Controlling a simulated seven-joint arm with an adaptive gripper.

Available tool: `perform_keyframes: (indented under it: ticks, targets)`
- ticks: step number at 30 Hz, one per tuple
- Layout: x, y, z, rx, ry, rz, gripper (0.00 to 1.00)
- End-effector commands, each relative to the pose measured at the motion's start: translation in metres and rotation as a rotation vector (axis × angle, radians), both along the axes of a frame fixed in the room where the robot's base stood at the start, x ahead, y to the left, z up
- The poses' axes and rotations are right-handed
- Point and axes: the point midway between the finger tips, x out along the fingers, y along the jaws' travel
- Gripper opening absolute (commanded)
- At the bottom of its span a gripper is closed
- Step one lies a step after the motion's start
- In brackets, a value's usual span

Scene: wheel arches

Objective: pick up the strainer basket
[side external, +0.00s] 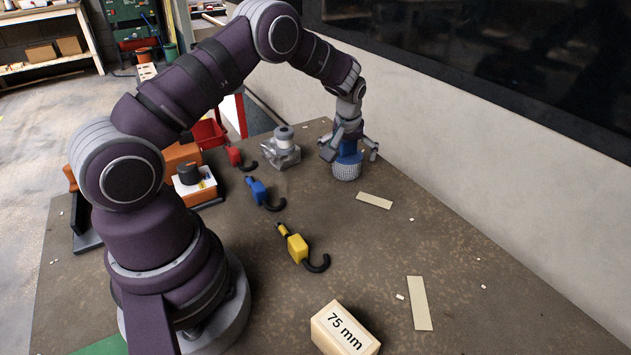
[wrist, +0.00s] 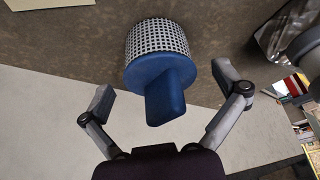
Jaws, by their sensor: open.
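The strainer basket (side external: 346,171) stands on the brown work surface near the far end, close to the pale wall. It has a perforated light-grey body and a blue top with a blue block-shaped handle. In the wrist view the perforated body (wrist: 158,38) is at the top middle, and the blue handle (wrist: 165,97) points toward my gripper. My gripper (side external: 347,150) is above the basket with its fingers spread to either side of the blue part. In the wrist view my gripper (wrist: 162,95) is open, with the handle between its fingertips and a gap on both sides.
A grey metal fitting (side external: 281,150) stands left of the basket. Red (side external: 236,157), blue (side external: 260,192) and yellow (side external: 297,247) hooked pieces lie nearer. Flat beige strips (side external: 374,201) and a "75 mm" block (side external: 344,329) lie to the front right. The wall (side external: 440,150) is close behind.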

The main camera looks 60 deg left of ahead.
Motion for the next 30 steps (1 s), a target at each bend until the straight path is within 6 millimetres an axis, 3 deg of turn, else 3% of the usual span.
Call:
perform_keyframes:
  ticks: [3,10,25,30]
  targets:
    - [0.0029,0.003,-0.0109,0.0,0.0,-0.001,0.96]
    - [0.0033,0.0032,-0.0117,0.001,0.0,-0.002,0.95]
    - [0.0032,0.0029,-0.0115,0.001,0.001,-0.002,0.3]
    - [0.0033,0.003,-0.0115,0.001,0.001,-0.002,0.28]
